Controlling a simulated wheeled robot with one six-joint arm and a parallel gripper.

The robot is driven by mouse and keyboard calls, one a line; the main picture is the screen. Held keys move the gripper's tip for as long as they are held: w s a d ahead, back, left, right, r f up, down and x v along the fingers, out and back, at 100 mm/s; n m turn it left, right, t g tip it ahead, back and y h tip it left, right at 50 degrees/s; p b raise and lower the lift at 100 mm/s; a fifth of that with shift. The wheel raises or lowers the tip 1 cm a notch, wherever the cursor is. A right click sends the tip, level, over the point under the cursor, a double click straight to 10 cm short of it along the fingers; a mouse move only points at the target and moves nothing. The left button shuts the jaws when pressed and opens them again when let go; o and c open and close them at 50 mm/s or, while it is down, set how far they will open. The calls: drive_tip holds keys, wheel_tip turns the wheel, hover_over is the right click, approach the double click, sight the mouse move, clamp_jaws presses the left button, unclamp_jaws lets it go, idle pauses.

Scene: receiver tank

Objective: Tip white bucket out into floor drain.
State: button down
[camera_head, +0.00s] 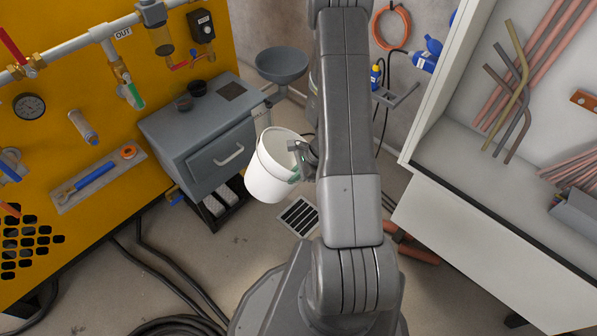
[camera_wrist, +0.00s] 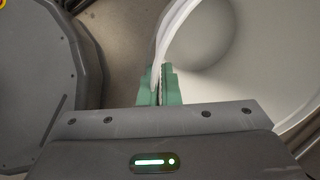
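The white bucket (camera_head: 268,178) is held in the air near the middle of the head view, slightly tilted, its open top facing up. My gripper (camera_head: 298,160) is at the right side of its rim. In the wrist view the green fingers of my gripper (camera_wrist: 160,84) are closed on the rim of the white bucket (camera_wrist: 225,45). The inside that shows looks pale and smooth; I cannot tell whether liquid is in it. The floor drain (camera_head: 299,216), a dark slotted grate with a light frame, lies in the floor below and right of the bucket. My arm stands just right of it.
A grey cabinet (camera_head: 203,142) with a drawer stands left of the bucket, and a grey funnel (camera_head: 282,65) is behind it. A yellow panel (camera_head: 75,110) with pipes fills the left. Black hoses (camera_head: 178,322) lie on the floor. A white bench (camera_head: 490,240) is at the right.

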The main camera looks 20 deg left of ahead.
sight(276, 170)
drive_tip(key=shift+s+a+r+t+h+p, duration=0.15)
drive_tip(key=shift+a+r+h+p, duration=0.05)
drive_tip(key=shift+r+p, duration=0.4)
drive_tip(key=shift+s+a+r+t+h+p, duration=0.15)
drive_tip(key=shift+r+h+p, duration=0.05)
drive_tip(key=shift+r+p, duration=0.35)
drive_tip(key=shift+s+a+r+t+h+p, duration=0.4)
drive_tip(key=shift+s+a+h+p, duration=0.15)
drive_tip(key=shift+p, duration=0.6)
drive_tip(key=p, duration=0.1)
drive_tip(key=a+h+p, duration=0.1)
drive_tip(key=p, duration=0.1)
drive_tip(key=shift+s+r+t+p, duration=0.3)
drive_tip(key=shift+t, duration=0.1)
drive_tip(key=p, duration=0.2)
drive_tip(key=a+h+p, duration=0.1)
drive_tip(key=p, duration=0.1)
drive_tip(key=shift+s+r+t+p, duration=0.2)
drive_tip(key=shift+s+t+p, duration=0.1)
drive_tip(key=shift+s+p, duration=0.1)
drive_tip(key=p, duration=0.4)
drive_tip(key=shift+w+a+r+p, duration=0.15)
drive_tip(key=shift+a+r+p, duration=0.1)
drive_tip(key=shift+p, duration=0.15)
drive_tip(key=p, duration=0.4)
drive_tip(key=shift+a+t+h+p, duration=0.2)
drive_tip(key=shift+t+h+p, duration=0.1)
drive_tip(key=shift+h+p, duration=0.1)
